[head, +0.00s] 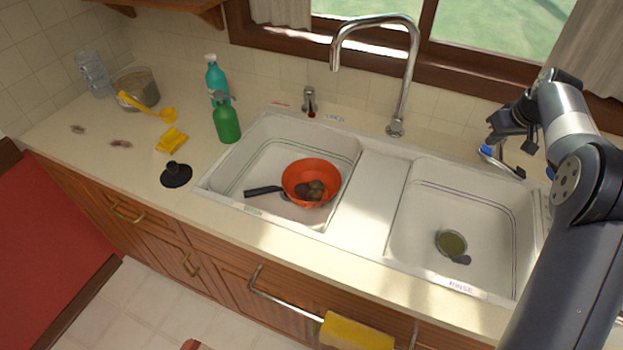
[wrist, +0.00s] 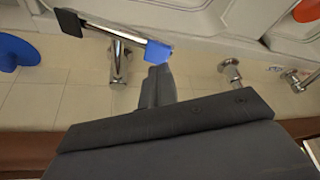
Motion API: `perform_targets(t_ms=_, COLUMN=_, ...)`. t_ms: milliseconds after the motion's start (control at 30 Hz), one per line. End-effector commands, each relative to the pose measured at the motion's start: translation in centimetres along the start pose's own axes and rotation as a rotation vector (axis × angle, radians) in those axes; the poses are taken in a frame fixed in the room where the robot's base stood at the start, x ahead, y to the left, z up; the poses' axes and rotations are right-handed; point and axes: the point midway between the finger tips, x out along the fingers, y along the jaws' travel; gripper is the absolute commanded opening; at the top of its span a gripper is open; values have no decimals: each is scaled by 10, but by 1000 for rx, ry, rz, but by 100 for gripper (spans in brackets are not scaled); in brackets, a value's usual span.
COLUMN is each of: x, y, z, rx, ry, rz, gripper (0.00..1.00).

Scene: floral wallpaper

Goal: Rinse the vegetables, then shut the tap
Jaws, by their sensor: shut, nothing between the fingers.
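The vegetables (head: 316,190), round and brown, lie in an orange-red colander (head: 297,172) with a dark handle in the left basin (head: 262,165). A tall chrome spout (head: 413,60) rises behind the sink, its end over the left side; I see no water flowing. A bar-shaped tap lever (head: 502,160) with a blue end and a black end sits behind the right basin. It also shows in the wrist view (wrist: 115,35). My gripper (head: 495,135) is shut and empty close above the blue end. Its dark finger (wrist: 157,85) appears beside that end; contact is unclear.
The right basin (head: 415,235) holds only a dark drain strainer (head: 451,243); its front edge carries a pink label. Green (head: 227,120) and teal (head: 214,75) bottles, yellow items (head: 172,140) and a black stopper (head: 176,175) stand left. A yellow towel (head: 357,334) hangs in front.

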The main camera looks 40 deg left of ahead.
Motion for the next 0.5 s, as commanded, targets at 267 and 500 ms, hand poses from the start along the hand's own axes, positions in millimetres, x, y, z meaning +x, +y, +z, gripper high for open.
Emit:
perform_targets(t_ms=267, x=11, y=0, z=5, rx=0, ry=-1, rz=-1, gripper=0)
perform_targets(t_ms=500, x=20, y=0, z=8, rx=0, ry=-1, rz=-1, gripper=0)
